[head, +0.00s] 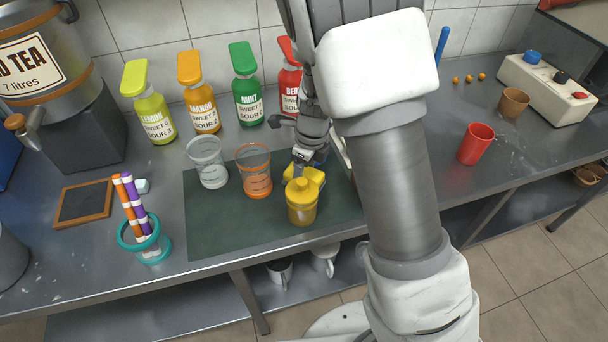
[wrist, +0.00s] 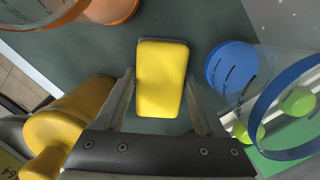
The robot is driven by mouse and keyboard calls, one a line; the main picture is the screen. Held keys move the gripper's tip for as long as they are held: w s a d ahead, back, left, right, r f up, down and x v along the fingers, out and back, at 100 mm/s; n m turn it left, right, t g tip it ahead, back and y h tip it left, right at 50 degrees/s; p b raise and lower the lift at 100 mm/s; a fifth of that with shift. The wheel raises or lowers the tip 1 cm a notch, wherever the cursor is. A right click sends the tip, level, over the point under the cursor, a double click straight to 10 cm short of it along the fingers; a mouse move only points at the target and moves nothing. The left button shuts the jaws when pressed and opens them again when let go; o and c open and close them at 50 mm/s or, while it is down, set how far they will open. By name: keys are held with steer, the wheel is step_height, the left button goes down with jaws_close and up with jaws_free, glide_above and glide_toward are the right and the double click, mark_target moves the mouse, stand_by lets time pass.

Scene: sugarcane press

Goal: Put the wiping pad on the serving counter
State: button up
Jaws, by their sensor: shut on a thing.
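The wiping pad (wrist: 162,78) is a yellow block with rounded corners. In the wrist view it sits between the two fingers of my gripper (wrist: 162,100), which is shut on it, over the dark green mat. I cannot tell whether the pad touches the mat. In the head view my gripper (head: 304,160) is low over the mat, just behind a yellow lidded pot (head: 302,210). A bit of yellow, probably the pad (head: 316,174), shows there; the arm and pot hide the rest. The steel counter (head: 90,262) runs along the wall under everything.
The mat (head: 222,228) also bears a clear cup (head: 208,165) and an orange cup (head: 255,172). Syrup bottles (head: 205,95) stand behind. Bare steel lies around the red cup (head: 475,145).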

step_height(320, 180, up, 18)
steer(key=p, duration=0.5)
steer(key=d+f+n+g+p, duration=0.1)
steer(key=d+f+n, duration=0.3)
steer(key=n, duration=0.8)
steer(key=s+d+f+n+g+h+p, duration=0.1)
steer(key=d+f+n, duration=0.4)
steer(key=n, duration=0.7)
steer(key=shift+s+f+n+p, duration=0.3)
steer(key=shift+f+p, duration=0.1)
steer(key=shift+p, duration=0.2)
